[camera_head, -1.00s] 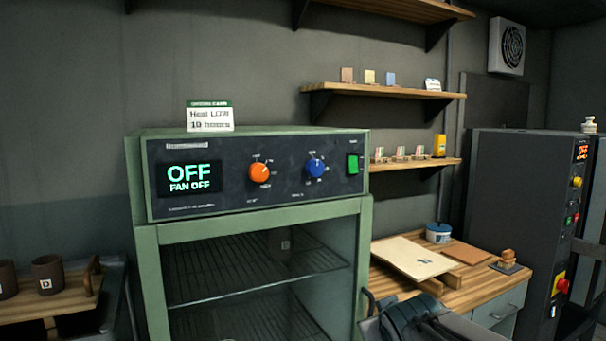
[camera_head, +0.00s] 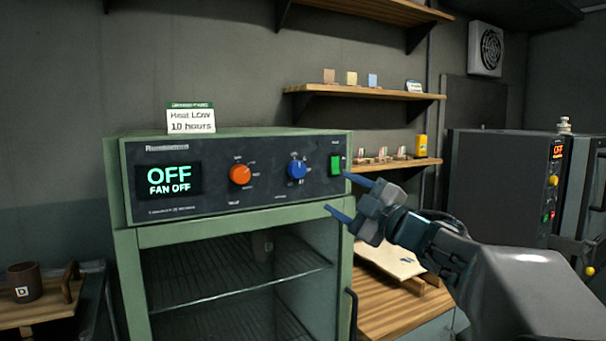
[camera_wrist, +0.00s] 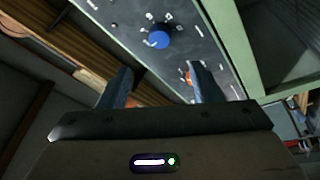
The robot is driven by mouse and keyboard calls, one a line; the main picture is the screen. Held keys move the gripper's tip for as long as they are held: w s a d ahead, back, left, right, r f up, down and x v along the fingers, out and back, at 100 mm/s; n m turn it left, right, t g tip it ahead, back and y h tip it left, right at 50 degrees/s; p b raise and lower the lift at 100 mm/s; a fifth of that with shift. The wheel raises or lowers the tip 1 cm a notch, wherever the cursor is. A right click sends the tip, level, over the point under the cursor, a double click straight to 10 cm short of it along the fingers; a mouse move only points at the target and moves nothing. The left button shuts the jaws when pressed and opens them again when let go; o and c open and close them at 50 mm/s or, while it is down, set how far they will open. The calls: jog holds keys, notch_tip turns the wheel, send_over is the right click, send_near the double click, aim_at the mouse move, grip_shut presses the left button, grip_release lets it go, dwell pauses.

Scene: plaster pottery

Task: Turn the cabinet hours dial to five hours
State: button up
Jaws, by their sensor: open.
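The green cabinet (camera_head: 125,235) has a dark front panel with a display (camera_head: 168,181) reading OFF and FAN OFF. An orange dial (camera_head: 240,174) sits left of a blue dial (camera_head: 297,170); the small lettering is too blurred to tell which is marked hours. A green switch (camera_head: 336,165) is at the panel's right end. My gripper (camera_head: 340,194) is open and empty, in front of the panel's right end. In the wrist view the blue dial (camera_wrist: 158,40) lies beyond the fingers, and the orange dial (camera_wrist: 187,77) is partly hidden by one finger.
A card (camera_head: 191,121) reading Heat LOW, 10 hours stands on the cabinet top. Wooden shelves (camera_head: 375,92) are on the wall at right. A wooden bench (camera_head: 385,310) stands right of the cabinet, a dark machine (camera_head: 500,185) farther right. A mug (camera_head: 23,285) is at left.

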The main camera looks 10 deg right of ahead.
aim_at(301, 171)
jog(key=p+x, duration=0.2)
jog(key=x, duration=1.1)
jog(key=shift+r+p, duration=0.1)
jog(key=shift+p, duration=0.3)
jog(key=shift+s, duration=0.1)
jog(key=shift+c, duration=0.2)
jog(key=c, duration=0.9)
